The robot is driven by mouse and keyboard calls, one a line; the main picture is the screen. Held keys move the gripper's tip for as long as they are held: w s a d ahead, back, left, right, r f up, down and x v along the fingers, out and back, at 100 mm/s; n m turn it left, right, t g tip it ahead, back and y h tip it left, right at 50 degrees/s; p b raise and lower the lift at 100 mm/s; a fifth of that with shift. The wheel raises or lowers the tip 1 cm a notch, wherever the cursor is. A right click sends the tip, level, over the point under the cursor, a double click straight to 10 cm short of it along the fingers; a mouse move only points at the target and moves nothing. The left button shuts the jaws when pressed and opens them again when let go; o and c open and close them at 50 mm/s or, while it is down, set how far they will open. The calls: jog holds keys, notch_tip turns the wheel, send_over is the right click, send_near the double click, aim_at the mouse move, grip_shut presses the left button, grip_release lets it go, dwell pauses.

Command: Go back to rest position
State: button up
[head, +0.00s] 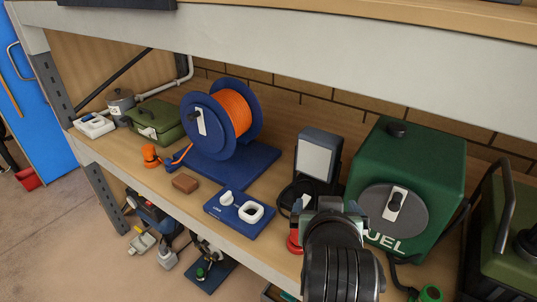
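My gripper (328,208) is at the lower right of the head view, in front of the shelf edge, between the work lamp and the green fuel can. My dark wrist hides much of it. Pale finger parts show at its left and right sides, but the gap between the tips is not clear. I see nothing plainly held in it.
Close by are a work lamp (317,158), a green fuel can (437,157) and a red round object (294,242). Leftward are a blue tray (226,213), a brown block (185,183) and an orange hose reel (236,112). A shelf beam (290,50) crosses above.

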jog(key=a+r+t+b, duration=0.1)
jog(key=a+r+t, duration=0.25)
jog(key=r, duration=0.65)
jog(key=a+r+t+b, duration=0.2)
jog(key=r+t, duration=0.3)
jog(key=r, duration=0.4)
jog(key=s+a+r+t+y, duration=0.1)
jog(key=s+a+r+t, duration=0.1)
jog(key=s+r, duration=0.4)
jog(key=s+a+r+n+t+y+b, duration=0.1)
jog(key=s+a+r+t, duration=0.1)
jog(key=s+r+t, duration=0.3)
notch_tip(320, 180, up, 4)
jog(key=shift+s+a+r, duration=0.15)
jog(key=shift+s+r, duration=0.05)
jog(key=shift+s, duration=0.45)
